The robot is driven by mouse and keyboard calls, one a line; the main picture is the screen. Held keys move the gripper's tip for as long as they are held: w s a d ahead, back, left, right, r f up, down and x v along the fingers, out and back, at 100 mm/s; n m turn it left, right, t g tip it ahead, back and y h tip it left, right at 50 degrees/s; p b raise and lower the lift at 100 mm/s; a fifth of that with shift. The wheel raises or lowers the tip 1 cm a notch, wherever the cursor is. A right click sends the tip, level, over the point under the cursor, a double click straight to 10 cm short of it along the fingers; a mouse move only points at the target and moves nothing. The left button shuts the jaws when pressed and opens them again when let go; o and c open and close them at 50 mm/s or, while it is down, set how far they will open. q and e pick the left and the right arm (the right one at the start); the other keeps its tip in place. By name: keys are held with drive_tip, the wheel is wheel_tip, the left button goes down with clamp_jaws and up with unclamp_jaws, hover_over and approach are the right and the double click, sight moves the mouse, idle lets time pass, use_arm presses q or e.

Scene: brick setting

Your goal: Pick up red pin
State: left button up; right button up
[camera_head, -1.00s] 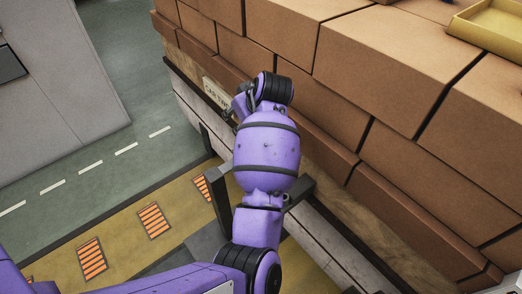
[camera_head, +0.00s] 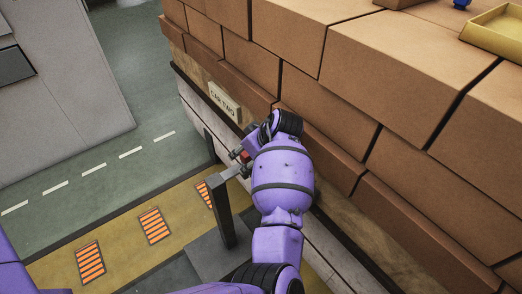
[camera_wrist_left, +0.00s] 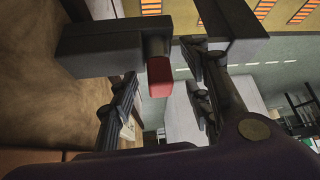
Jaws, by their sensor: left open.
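The red pin (camera_wrist_left: 160,80) shows in the left wrist view, its red end sticking out of a dark collar on a dark block (camera_wrist_left: 95,50). In the head view only a small bit of red (camera_head: 240,154) shows beside my gripper, mostly hidden by my wrist. My left gripper (camera_wrist_left: 162,68) is open, with one finger on each side of the pin and visible gaps between. In the head view the gripper (camera_head: 238,150) is partly hidden behind my purple wrist. My right gripper is in neither view.
Large brown bricks (camera_head: 290,45) are stacked on the cart close to the right of my arm. A "CAR TWO" label (camera_head: 224,102) is on its end. A dark upright bracket (camera_head: 222,212) stands by my wrist. A yellow tray (camera_head: 495,28) sits on top. Open floor lies left.

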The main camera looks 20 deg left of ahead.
use_arm(q)
clamp_jaws()
drive_tip(key=shift+r, duration=0.15)
idle(0.4)
